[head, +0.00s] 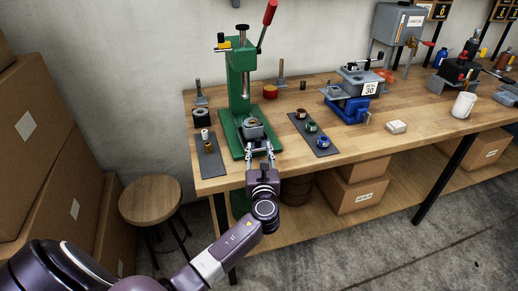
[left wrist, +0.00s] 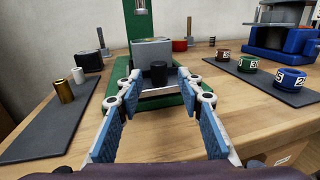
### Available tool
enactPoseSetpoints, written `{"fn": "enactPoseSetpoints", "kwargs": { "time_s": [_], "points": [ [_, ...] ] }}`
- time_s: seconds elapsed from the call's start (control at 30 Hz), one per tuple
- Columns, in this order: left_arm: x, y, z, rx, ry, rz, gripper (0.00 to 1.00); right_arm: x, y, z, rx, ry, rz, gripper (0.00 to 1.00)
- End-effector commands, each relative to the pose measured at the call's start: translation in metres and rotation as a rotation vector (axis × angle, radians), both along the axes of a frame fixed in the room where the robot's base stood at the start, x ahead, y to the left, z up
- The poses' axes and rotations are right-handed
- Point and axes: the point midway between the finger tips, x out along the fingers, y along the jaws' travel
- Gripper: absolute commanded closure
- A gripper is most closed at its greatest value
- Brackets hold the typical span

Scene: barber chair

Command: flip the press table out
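The green press (head: 239,85) stands on the left part of the wooden workbench, its red-tipped lever raised. Its press table, a grey block (head: 253,130), sits low on the green base under the ram. In the left wrist view the grey block (left wrist: 152,52) is straight ahead, with a short dark knob (left wrist: 158,74) on its near side. My left gripper (head: 260,156) reaches in from the front edge of the bench. In the left wrist view its blue-padded fingers (left wrist: 157,92) are apart, one on each side of the knob, with nothing between the pads. My right gripper is not in view.
A dark mat with small cylinders (head: 208,158) lies left of the press. Another mat with several coloured rings (head: 314,133) lies to the right. A blue-and-grey vise (head: 350,105) stands farther right. A stool (head: 150,200) and cardboard boxes are at the left.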

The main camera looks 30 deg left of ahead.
Motion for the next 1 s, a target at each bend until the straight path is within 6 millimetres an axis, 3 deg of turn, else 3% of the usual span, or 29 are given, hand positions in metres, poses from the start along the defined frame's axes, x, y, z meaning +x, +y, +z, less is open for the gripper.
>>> {"fn": "enactPoseSetpoints", "kwargs": {
  "time_s": [0.3, 0.5, 1.0],
  "points": [
    [-0.054, -0.041, -0.002, -0.003, 0.003, -0.001, 0.66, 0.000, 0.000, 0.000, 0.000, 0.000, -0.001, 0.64],
    [-0.079, -0.059, -0.001, -0.001, 0.002, -0.001, 0.66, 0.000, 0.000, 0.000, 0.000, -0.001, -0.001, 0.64],
    [-0.087, -0.066, 0.000, -0.001, 0.001, 0.000, 0.66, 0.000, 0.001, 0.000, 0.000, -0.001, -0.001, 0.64]
  ]
}}
